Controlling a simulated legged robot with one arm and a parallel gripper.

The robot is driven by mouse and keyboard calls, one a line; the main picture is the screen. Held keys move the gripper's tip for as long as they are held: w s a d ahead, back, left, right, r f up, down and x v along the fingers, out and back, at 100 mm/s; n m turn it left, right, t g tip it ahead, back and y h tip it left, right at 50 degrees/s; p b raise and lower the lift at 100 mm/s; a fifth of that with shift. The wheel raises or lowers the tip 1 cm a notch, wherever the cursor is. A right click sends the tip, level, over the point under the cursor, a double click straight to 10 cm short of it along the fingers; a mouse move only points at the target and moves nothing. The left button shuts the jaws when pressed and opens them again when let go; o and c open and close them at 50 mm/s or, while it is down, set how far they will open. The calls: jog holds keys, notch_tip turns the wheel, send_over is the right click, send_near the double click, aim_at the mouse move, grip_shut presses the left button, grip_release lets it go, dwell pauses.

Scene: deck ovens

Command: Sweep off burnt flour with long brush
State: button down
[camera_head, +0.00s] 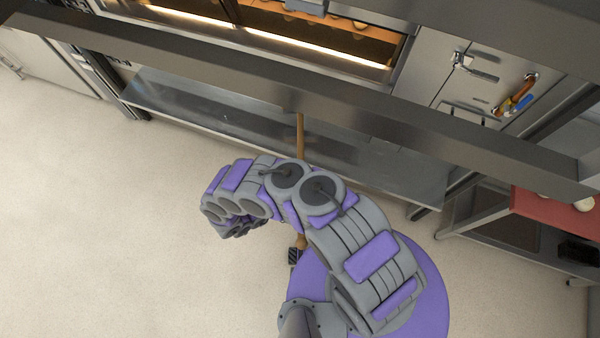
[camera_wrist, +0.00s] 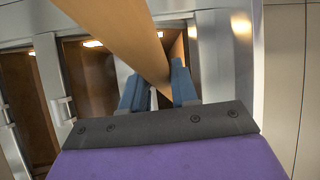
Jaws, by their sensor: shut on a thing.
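The long brush's wooden handle (camera_wrist: 125,38) runs from the top left of the wrist view down between the two blue fingers of my gripper (camera_wrist: 158,88), which is shut on it. In the head view a stretch of the handle (camera_head: 300,138) shows beyond my bent arm, in front of the oven. My arm hides the middle of it. The deck oven (camera_head: 415,50) is at the top, with lit, glowing chambers (camera_head: 325,46). No burnt flour can be told apart in either view.
A steel lower shelf (camera_head: 190,103) runs below the oven. A thick metal beam (camera_head: 200,62) crosses the head view. Coloured-handled tools (camera_head: 520,98) hang at right, above a side table with a red top (camera_head: 555,210). The pale floor (camera_head: 120,220) at left is clear.

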jog(key=s+a+b, duration=0.1)
jog(key=s+a, duration=0.1)
jog(key=s, duration=0.5)
jog(key=s+a+b, duration=0.1)
jog(key=s+a, duration=0.2)
jog(key=s, duration=0.5)
jog(key=shift+a+r, duration=0.2)
jog(key=shift+a, duration=0.05)
dwell(0.3)
